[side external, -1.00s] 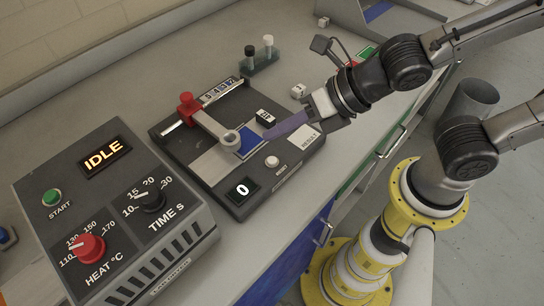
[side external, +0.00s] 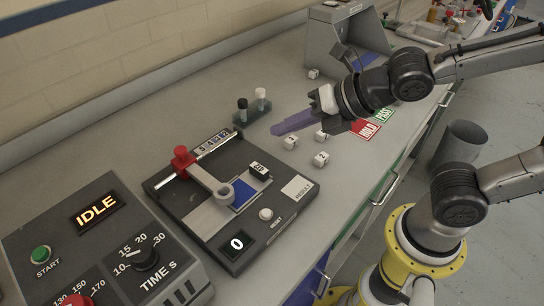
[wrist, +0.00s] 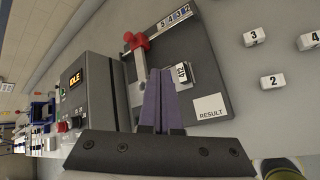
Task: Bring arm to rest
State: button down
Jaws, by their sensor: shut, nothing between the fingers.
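My gripper (side external: 276,131) has long purple fingers pressed together with nothing between them. In the side external view it hangs over the bench, to the right of the vial rack and beyond the black tester (side external: 165,190). In the wrist view the shut fingers (wrist: 162,72) point toward the tester and overlap part of it. The tester carries a red knob (side external: 182,160), a ringed lever, a blue patch, a small numbered block (side external: 259,170) and a display (side external: 237,243) reading 0. The dryer box (side external: 50,222) at lower left shows IDLE.
Small white numbered blocks (side external: 290,142) lie on the bench near my gripper. A rack (side external: 262,106) with two vials stands behind them. HOLD (side external: 368,128) and PASS (side external: 383,113) cards lie under my wrist. A grey booth (side external: 322,42) stands at the back. Bare bench lies left of the rack.

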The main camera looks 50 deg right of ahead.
jog(key=s+d+r+m+h, duration=0.3)
jog(key=s+d+m, duration=0.2)
jog(key=d+m, duration=0.75)
jog(key=s+f+m+g, duration=0.2)
jog(key=s+m, duration=0.6)
jog(key=m, duration=0.9)
jog(key=shift+s+a+f+g, duration=0.15)
jog(key=shift+a+f+g, duration=0.1)
jog(key=shift+g, duration=0.65)
